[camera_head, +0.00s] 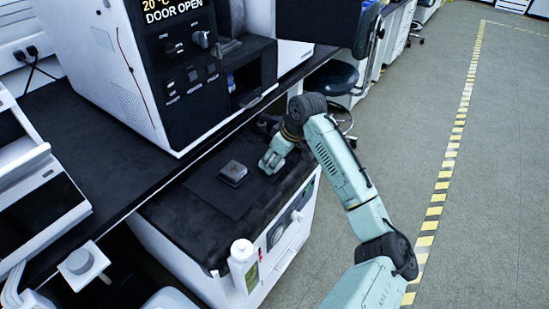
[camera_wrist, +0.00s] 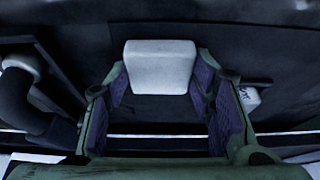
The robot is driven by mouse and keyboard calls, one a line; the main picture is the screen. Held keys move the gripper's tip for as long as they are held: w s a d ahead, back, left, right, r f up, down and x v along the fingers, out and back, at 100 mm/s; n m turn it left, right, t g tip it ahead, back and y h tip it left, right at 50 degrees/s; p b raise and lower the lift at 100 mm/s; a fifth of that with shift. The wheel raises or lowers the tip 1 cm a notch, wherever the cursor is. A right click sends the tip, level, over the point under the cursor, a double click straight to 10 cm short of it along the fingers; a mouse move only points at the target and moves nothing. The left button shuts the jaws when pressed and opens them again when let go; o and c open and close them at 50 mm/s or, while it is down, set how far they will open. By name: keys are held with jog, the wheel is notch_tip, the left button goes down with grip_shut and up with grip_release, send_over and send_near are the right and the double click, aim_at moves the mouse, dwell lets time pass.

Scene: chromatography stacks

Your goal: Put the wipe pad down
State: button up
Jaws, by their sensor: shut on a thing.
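In the wrist view a pale grey-white block, seemingly the wipe pad (camera_wrist: 160,66), sits between the fingertips of my gripper (camera_wrist: 160,85) and reaches a little past them. My gripper is shut on it. In the head view my gripper (camera_head: 268,165) is low over the right part of a black mat (camera_head: 207,188) on the lower bench top. A small grey block (camera_head: 233,172) shows on the mat, just left of the fingers. I cannot tell whether it is the held pad or another thing. Contact between pad and mat is not clear.
A large instrument (camera_head: 150,75) stands on the higher bench behind. In the wrist view a dark curved tube (camera_wrist: 22,100) is at the left and a small white object (camera_wrist: 249,97) at the right. The mat's front part is clear.

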jog(key=o, duration=1.1)
jog(key=b+v, duration=0.2)
jog(key=v, duration=1)
jog(key=shift+r, duration=0.2)
